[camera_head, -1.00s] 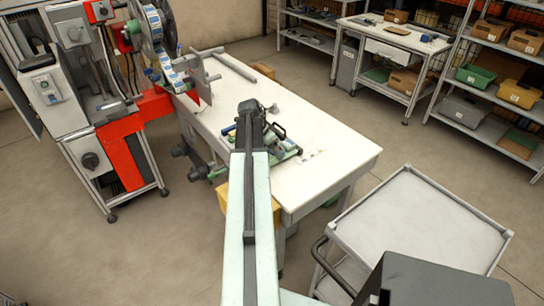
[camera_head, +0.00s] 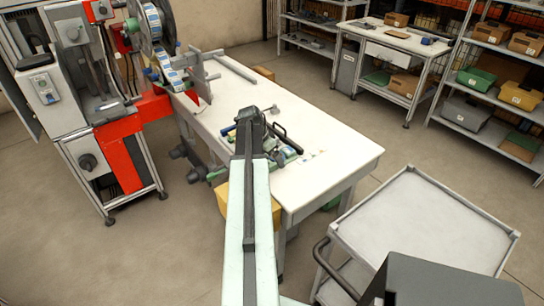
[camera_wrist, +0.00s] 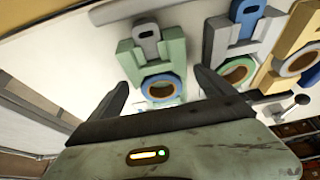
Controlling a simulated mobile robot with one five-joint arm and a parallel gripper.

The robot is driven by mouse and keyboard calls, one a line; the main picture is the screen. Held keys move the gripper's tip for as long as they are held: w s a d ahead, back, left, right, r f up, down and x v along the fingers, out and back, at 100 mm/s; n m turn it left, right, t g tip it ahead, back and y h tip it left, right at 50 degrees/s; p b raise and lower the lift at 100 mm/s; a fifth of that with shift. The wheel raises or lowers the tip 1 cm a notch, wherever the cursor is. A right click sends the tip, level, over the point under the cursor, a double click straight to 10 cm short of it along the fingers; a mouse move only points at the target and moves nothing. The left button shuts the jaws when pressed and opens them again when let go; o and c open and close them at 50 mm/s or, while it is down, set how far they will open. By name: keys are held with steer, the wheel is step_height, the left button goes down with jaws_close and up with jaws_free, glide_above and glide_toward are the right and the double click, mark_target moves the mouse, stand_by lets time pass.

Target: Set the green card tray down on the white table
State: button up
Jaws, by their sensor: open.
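In the wrist view a grey tray (camera_wrist: 216,42) and a yellow tray (camera_wrist: 283,55), each with a reel, stand to the right of the green one. A reel machine (camera_head: 150,40) stands at the table's far left end. A grey cart (camera_head: 420,225) stands at right. The table's right end is clear.

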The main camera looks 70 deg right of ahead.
steer(key=shift+r, duration=0.1)
steer(key=shift+r+p, duration=0.3)
steer(key=shift+p, duration=0.1)
steer(key=p+v, duration=1)
steer(key=v, duration=0.1)
steer(key=shift+a+r+p, duration=0.15)
steer(key=shift+r+p, duration=0.1)
steer(key=shift+p, duration=0.05)
